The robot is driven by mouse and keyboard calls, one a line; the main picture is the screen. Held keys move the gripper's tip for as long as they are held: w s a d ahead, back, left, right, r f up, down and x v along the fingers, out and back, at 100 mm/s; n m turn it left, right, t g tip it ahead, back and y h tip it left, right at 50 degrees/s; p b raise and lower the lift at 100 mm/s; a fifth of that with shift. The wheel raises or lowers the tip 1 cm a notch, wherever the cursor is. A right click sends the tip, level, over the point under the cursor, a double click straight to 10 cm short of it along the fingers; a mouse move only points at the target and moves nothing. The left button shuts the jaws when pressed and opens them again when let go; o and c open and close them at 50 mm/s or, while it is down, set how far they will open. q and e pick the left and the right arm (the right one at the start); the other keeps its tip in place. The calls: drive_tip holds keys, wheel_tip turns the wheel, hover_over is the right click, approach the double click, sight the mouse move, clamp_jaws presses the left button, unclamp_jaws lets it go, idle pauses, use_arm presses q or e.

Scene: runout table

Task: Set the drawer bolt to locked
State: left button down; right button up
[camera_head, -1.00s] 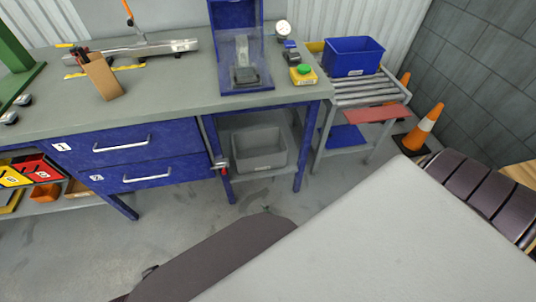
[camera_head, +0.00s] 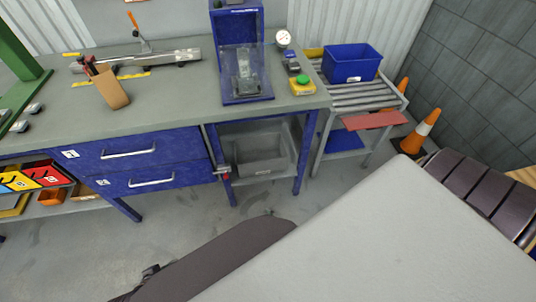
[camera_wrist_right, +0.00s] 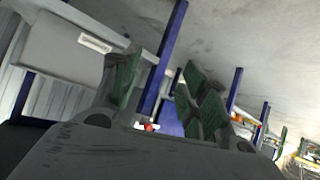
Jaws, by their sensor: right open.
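The drawer bolt (camera_head: 223,171) is a small metal fitting with a red knob, at the right end of the lower blue drawer (camera_head: 155,178), beside the bench's upright. Its exact position is too small to tell. The upper blue drawer (camera_head: 125,150) is above; both look shut. In the right wrist view, my right gripper (camera_wrist_right: 162,85) has its green-padded fingers apart with nothing between them. A small red spot (camera_wrist_right: 149,127), perhaps the knob, shows beyond the fingers. My right gripper is not clearly visible in the head view. My left gripper is not in view.
The grey workbench (camera_head: 170,105) carries a clamp rail and a blue stand (camera_head: 237,55). A grey crate (camera_head: 262,168) sits on the shelf right of the drawers. A roller cart with a blue bin (camera_head: 352,64) and an orange cone (camera_head: 425,130) stand at right. Floor before the drawers is clear.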

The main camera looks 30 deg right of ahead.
drive_tip(key=shift+s+r+p, duration=1.05)
drive_tip(key=shift+r+p, duration=0.3)
drive_tip(key=shift+p, duration=0.35)
drive_tip(key=shift+f, duration=0.1)
